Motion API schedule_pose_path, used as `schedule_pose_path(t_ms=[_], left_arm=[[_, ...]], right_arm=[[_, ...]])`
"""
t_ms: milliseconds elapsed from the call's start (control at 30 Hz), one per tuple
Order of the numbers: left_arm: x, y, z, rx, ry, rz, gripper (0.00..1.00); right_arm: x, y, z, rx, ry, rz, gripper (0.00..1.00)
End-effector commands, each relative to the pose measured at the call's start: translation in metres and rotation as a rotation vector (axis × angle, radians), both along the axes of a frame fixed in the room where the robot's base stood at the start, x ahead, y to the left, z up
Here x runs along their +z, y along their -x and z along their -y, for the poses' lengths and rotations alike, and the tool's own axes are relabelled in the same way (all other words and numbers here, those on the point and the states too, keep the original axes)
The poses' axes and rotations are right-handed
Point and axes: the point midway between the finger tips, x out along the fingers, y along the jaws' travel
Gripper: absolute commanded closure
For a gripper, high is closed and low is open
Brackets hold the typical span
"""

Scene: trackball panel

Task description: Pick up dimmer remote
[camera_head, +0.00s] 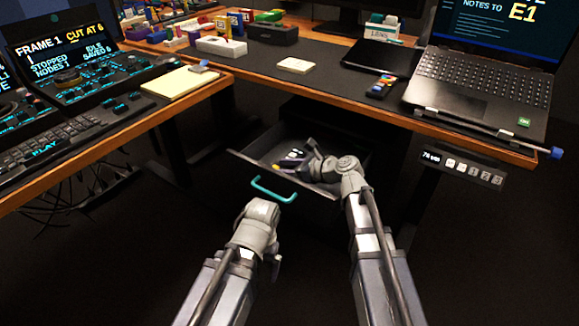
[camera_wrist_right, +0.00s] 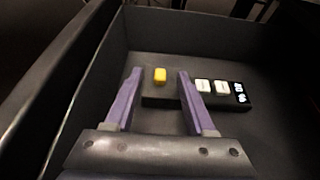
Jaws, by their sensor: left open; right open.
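The dimmer remote (camera_wrist_right: 215,92) is a dark bar with a yellow button, two white buttons and a small lit display. It lies on the floor of the open drawer (camera_wrist_right: 205,35); in the head view the remote (camera_head: 292,154) is partly covered by my right gripper (camera_head: 300,163). In the right wrist view my right gripper (camera_wrist_right: 159,73) is open, its purple fingers either side of the yellow button. The right finger covers part of the remote. Contact cannot be told. My left gripper (camera_head: 262,214) is just below the teal drawer handle (camera_head: 272,189); its fingertips are hard to make out.
The drawer walls surround my right gripper closely. The desk edge (camera_head: 330,97) is above the drawer. A laptop (camera_head: 480,80), a colourful small device (camera_head: 381,87) and a yellow notepad (camera_head: 187,82) are on the desk. A labelled switch strip (camera_head: 462,168) hangs under the right edge.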

Motion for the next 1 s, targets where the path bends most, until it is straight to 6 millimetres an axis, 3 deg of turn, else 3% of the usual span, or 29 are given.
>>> schedule_pose_path(t_ms=[233,733,1000], left_arm=[[-0.0007,0.0,0.0,0.001,0.0,0.0,0.06],[-0.0008,0.0,0.0,0.0,0.0,0.0,0.06],[-0.0008,0.0,0.0,0.0,0.0,0.0,0.06]], right_arm=[[-0.0007,-0.002,-0.0025,-0.002,0.0,0.001,0.45],[-0.0007,-0.0018,-0.0023,-0.001,0.0,0.0,1.0],[-0.0007,-0.0017,-0.0024,-0.001,0.0,0.0,1.0]])
